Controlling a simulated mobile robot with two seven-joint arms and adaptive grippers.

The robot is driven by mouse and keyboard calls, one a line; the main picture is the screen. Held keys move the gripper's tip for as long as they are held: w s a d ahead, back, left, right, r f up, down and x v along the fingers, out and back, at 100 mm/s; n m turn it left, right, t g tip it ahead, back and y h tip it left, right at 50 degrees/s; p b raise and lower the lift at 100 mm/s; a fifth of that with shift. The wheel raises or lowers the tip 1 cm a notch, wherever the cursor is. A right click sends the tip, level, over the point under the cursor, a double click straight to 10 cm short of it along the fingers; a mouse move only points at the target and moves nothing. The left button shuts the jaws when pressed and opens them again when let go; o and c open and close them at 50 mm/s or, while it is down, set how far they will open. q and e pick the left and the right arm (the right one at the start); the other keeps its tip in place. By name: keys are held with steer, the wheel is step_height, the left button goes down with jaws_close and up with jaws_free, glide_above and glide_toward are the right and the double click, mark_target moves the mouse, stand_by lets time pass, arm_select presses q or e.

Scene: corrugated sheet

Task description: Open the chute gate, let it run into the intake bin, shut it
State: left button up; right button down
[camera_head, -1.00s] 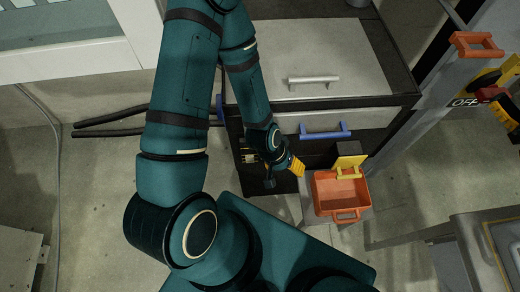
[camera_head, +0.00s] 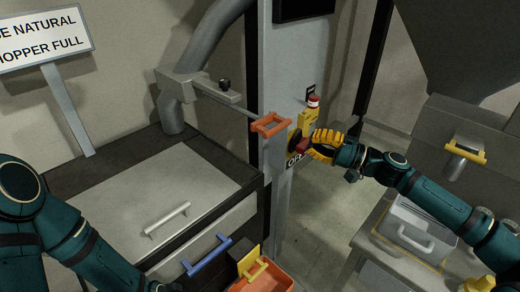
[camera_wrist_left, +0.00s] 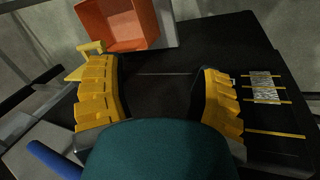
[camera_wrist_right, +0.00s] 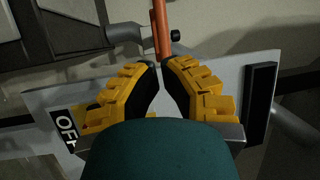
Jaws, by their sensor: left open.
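A hopper (camera_head: 462,60) at the right has a yellow handle (camera_head: 465,150) on its lower front. Below it, a grey bin (camera_head: 405,225) with a pale handle sits on a stand. An orange bin (camera_head: 268,283) is at the bottom edge, with a yellow handle (camera_head: 257,269) above it; it also shows in the left wrist view (camera_wrist_left: 120,22). My right gripper (camera_head: 313,145) is by the yellow-and-red OFF switch. In the right wrist view, its fingertips (camera_wrist_right: 158,66) nearly meet. My left gripper (camera_wrist_left: 163,78) is open and empty over a dark surface.
An orange handle (camera_head: 271,124) sticks out from the grey post, left of my right gripper; its bar shows in the right wrist view (camera_wrist_right: 160,30). A cabinet (camera_head: 150,200) with grey and blue handles stands at left. A sign (camera_head: 40,38) reads "HOPPER FULL".

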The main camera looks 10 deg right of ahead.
steer(key=s+r+m+t+h+p, duration=0.1)
steer(key=s+r+m+h+p, duration=0.15)
steer(key=h+p, duration=0.45)
steer(key=m+t+p, duration=0.1)
steer(key=m+p, duration=0.2)
steer(key=p, duration=0.5)
glide_toward(268, 122)
steer(key=shift+w+a+f+h, duration=0.3)
steer(key=shift+w+a+f, duration=0.6)
steer(key=shift+w+a, duration=0.2)
steer(key=shift+w, duration=0.15)
steer(key=x, duration=0.2)
steer(key=r+b+x, duration=0.1)
steer(key=x, duration=0.4)
steer(key=shift+w+a+r+b, duration=0.15)
steer(key=shift+w+a+b, duration=0.1)
steer(key=shift+w+b, duration=0.15)
steer(key=shift+d, duration=0.1)
steer(key=shift+s+r, duration=0.1)
